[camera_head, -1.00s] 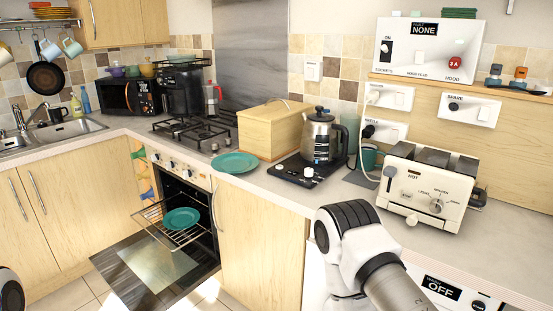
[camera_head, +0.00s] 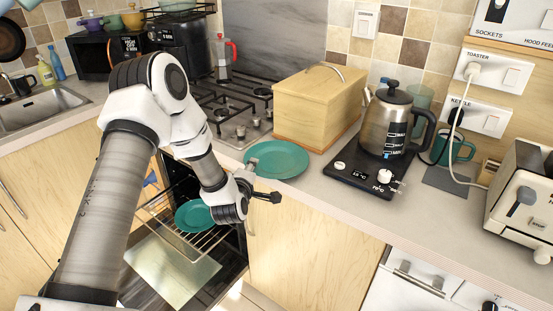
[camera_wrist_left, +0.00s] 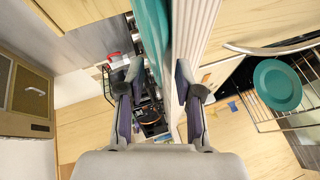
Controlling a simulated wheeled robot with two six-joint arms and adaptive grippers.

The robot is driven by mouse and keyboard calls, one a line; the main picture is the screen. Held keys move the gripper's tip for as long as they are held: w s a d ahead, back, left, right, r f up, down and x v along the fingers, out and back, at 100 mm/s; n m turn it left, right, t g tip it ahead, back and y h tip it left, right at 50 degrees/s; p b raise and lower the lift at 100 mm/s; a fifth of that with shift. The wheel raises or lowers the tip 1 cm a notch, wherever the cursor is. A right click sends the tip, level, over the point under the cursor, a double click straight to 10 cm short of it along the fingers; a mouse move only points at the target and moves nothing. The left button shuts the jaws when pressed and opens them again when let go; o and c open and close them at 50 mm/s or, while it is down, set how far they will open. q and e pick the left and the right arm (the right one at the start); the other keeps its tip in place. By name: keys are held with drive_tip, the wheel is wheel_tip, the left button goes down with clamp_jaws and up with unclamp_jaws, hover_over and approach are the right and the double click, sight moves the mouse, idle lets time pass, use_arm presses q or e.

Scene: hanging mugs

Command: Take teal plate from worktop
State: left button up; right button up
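In the left wrist view, the left gripper (camera_wrist_left: 158,76) is open, with the teal plate (camera_wrist_left: 152,28) seen edge-on ahead between the fingers. The pale worktop edge (camera_wrist_left: 194,35) is close to the right finger. Whether a finger touches the plate cannot be told. My right gripper is not in view.
Another teal plate (camera_head: 193,216) lies on the pulled-out oven rack (camera_head: 170,232) below my left arm; the oven door is open. A wooden box (camera_head: 318,105), a kettle (camera_head: 388,120) on its base and a gas hob (camera_head: 235,110) stand near the worktop plate.

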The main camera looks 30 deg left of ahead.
use_arm(q)
drive_tip(key=shift+w, duration=0.35)
drive_tip(key=shift+s+d, duration=0.1)
drive_tip(key=shift+f, duration=0.1)
clamp_jaws()
